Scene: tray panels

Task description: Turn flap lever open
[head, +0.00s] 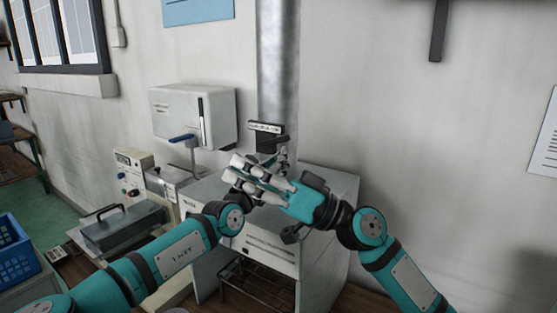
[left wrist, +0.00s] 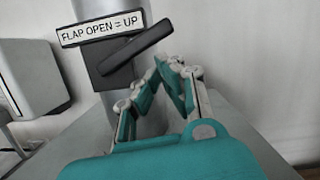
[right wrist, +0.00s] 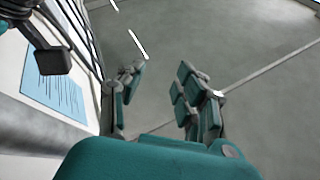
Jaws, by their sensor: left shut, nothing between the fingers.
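The black flap lever (left wrist: 135,48) sits on a dark mount on the grey pipe, just below a label plate (left wrist: 101,28) reading "FLAP OPEN = UP". In the left wrist view it slants, right end higher, slightly steeper than the label. The label also shows in the head view (head: 266,127). My left gripper (left wrist: 168,64) is shut and empty, its fingertips just below the lever's right end; I cannot tell if they touch. In the head view it (head: 282,155) is partly hidden behind my right gripper (head: 240,170). My right gripper is open and empty in the right wrist view (right wrist: 160,78).
The grey pipe (head: 278,60) rises from a white cabinet (head: 335,185). A white wall box (head: 180,115) with a blue handle (head: 182,138) below it is to the left. A metal case (head: 120,228) and a blue crate (head: 12,245) stand further left.

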